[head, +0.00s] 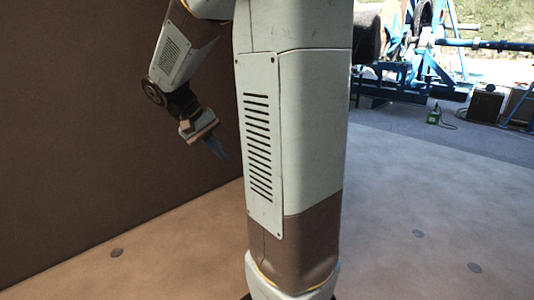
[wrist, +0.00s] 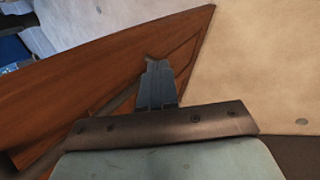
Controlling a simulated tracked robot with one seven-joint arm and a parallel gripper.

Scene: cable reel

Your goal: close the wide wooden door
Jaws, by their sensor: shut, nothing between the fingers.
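The wide wooden door (wrist: 112,65) is a reddish-brown panel crossing the wrist view diagonally, with thin grooves near its pointed end at upper right. A broad, dark brown upright surface (head: 90,120) fills the left of the head view; it looks like the door's face, but I cannot be sure. My gripper (head: 218,152) hangs pointing down in front of that surface, with its fingers together and empty. In the wrist view the shut fingers (wrist: 157,82) overlap the wood; I cannot tell whether they touch it. No handle shows, and my arm column hides the head view's middle.
The tan floor (head: 420,200) is open at right, with a few flat dark discs (head: 418,233). Farther back stand a blue-framed machine (head: 400,75), a small green box (head: 433,116) and dark boxes (head: 485,105) on grey ground.

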